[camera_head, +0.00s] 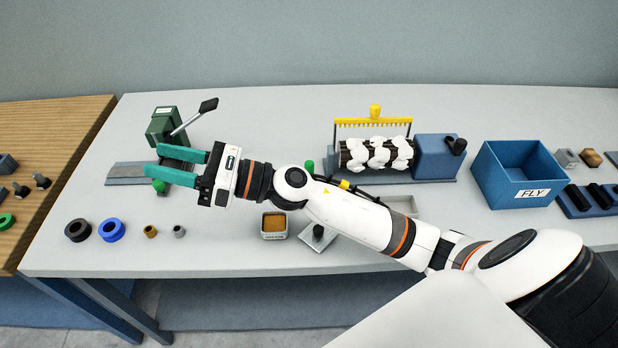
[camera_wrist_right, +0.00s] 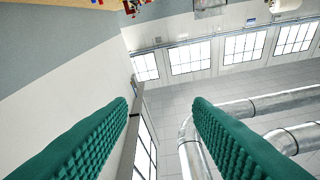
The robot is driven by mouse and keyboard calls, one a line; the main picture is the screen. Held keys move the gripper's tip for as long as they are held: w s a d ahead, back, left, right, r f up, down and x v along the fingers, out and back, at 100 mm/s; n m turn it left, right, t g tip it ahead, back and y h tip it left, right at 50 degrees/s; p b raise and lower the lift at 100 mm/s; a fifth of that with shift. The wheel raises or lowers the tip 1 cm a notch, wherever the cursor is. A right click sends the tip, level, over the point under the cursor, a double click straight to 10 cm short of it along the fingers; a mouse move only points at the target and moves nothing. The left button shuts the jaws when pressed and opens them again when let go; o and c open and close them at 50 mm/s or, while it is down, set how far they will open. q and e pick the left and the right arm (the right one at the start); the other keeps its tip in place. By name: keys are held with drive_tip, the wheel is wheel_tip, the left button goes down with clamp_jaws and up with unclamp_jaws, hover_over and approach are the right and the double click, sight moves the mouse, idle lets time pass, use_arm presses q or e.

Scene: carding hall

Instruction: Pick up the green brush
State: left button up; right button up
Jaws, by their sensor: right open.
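I cannot make out a green brush for certain. A small green knob (camera_head: 309,166) shows just behind my right forearm, and what it belongs to is hidden. Another small green knob (camera_head: 159,186) shows just below my right gripper's fingers. My right gripper (camera_head: 153,161) is open, with teal ribbed fingers pointing left above the left part of the grey table. In the right wrist view the fingers (camera_wrist_right: 160,104) are apart with nothing between them; windows and pipes show beyond. My left gripper is not in view.
A green lever device (camera_head: 165,125) stands behind my right gripper. Black (camera_head: 77,230) and blue (camera_head: 111,230) rings lie at the front left. A roller machine (camera_head: 435,160) and blue FLY bin (camera_head: 490,180) stand to the right. A wooden table (camera_head: 60,130) adjoins left.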

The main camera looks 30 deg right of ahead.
drive_tip(key=a+f+n+g, duration=0.2)
drive_tip(key=n+g, duration=0.4)
drive_tip(key=n, duration=0.2)
drive_tip(key=n+g+h, duration=0.6)
drive_tip(key=n+h, duration=0.9)
drive_tip(key=h, duration=0.3)
approach(309, 174)
drive_tip(key=shift+w+d+r, duration=0.3)
drive_tip(key=shift+w+d, duration=0.15)
drive_tip(key=shift+w, duration=0.1)
drive_tip(key=shift+s+d+f, duration=0.1)
drive_tip(key=shift+d+f, duration=0.1)
drive_tip(key=shift+f, duration=0.1)
wheel_tip(309, 174, down, 6)
drive_tip(key=shift+a+r+p, duration=0.1)
drive_tip(key=shift+p, duration=1.1)
drive_tip(key=f, duration=0.1)
drive_tip(key=f+p, duration=0.2)
drive_tip(key=f, duration=0.1)
drive_tip(key=shift+a+f, duration=0.1)
drive_tip(key=shift+a, duration=0.15)
drive_tip(key=shift+f, duration=0.6)
clamp_jaws()
